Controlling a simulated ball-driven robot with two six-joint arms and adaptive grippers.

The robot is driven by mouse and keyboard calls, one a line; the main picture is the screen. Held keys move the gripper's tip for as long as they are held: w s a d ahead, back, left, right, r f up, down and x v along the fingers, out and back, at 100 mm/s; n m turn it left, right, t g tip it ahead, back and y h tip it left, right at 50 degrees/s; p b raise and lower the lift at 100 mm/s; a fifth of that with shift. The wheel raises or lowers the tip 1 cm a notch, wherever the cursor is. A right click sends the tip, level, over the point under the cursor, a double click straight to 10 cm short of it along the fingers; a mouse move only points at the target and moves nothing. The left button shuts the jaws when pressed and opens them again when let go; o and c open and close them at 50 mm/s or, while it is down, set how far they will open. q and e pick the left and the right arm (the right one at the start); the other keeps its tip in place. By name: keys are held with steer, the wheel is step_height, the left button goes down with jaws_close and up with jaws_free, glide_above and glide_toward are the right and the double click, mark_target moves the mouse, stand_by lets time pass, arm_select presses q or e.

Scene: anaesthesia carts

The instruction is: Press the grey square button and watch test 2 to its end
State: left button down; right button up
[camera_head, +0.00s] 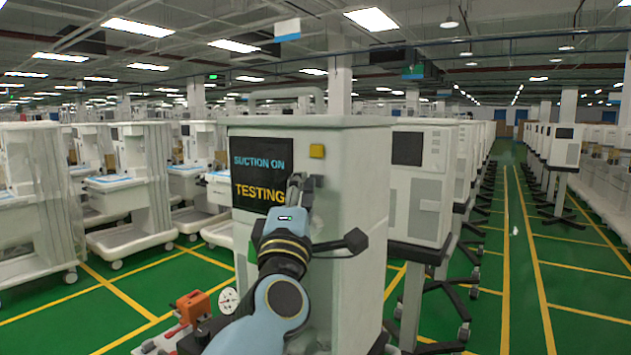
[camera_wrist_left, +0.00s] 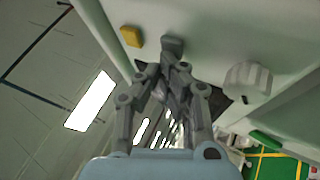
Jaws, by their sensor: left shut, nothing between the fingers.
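The white cart's front panel (camera_head: 345,200) carries a dark screen (camera_head: 258,174) reading "SUCTION ON" in blue and "TESTING" in yellow. A yellow square button (camera_head: 316,151) sits right of the screen; it also shows in the left wrist view (camera_wrist_left: 131,36). The grey square button (camera_wrist_left: 172,43) is below it, right at my fingertips in the left wrist view. In the head view the fingers partly hide it. My left gripper (camera_head: 297,180) is shut and empty, its tips at or very near the button; contact cannot be told. My right gripper is out of view.
A pale round knob (camera_wrist_left: 248,79) stands out from the panel near my fingers. An orange block (camera_head: 193,306) and a round dial gauge (camera_head: 228,300) are low at the left. Another white unit (camera_head: 420,180) stands close on the right; a green aisle (camera_head: 515,250) lies beyond.

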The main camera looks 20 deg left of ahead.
arm_select(q)
steer(key=shift+s, duration=0.6)
steer(key=shift+s+a+p, duration=0.15)
steer(key=shift+s+a, duration=0.05)
steer(key=shift+s, duration=1.05)
steer(key=shift+s+a+p, duration=0.15)
steer(key=shift+s+a, duration=0.05)
steer(key=shift+s, duration=1)
